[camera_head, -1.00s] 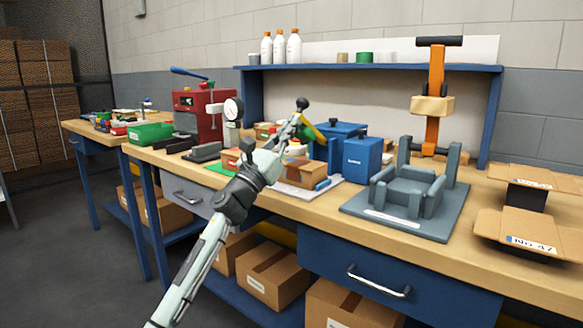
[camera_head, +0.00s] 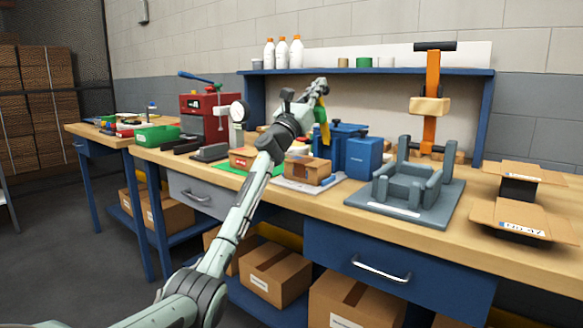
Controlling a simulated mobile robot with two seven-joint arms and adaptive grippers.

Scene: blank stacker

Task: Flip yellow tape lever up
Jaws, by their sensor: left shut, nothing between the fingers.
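My left arm reaches up from the lower left. My left gripper (camera_head: 317,92) is at the lever's upper end, shut and empty. It is small here, and I cannot tell whether it touches the lever. The lever's base is partly hidden by the arm and nearby boxes. My right gripper is not in view.
A red press (camera_head: 205,118) and green bin (camera_head: 158,135) stand left. A blue box (camera_head: 363,155) is right of the arm, then a grey fixture (camera_head: 410,185) and orange post (camera_head: 432,95). A small cardboard box (camera_head: 307,168) lies in front. Open cartons (camera_head: 525,215) are far right.

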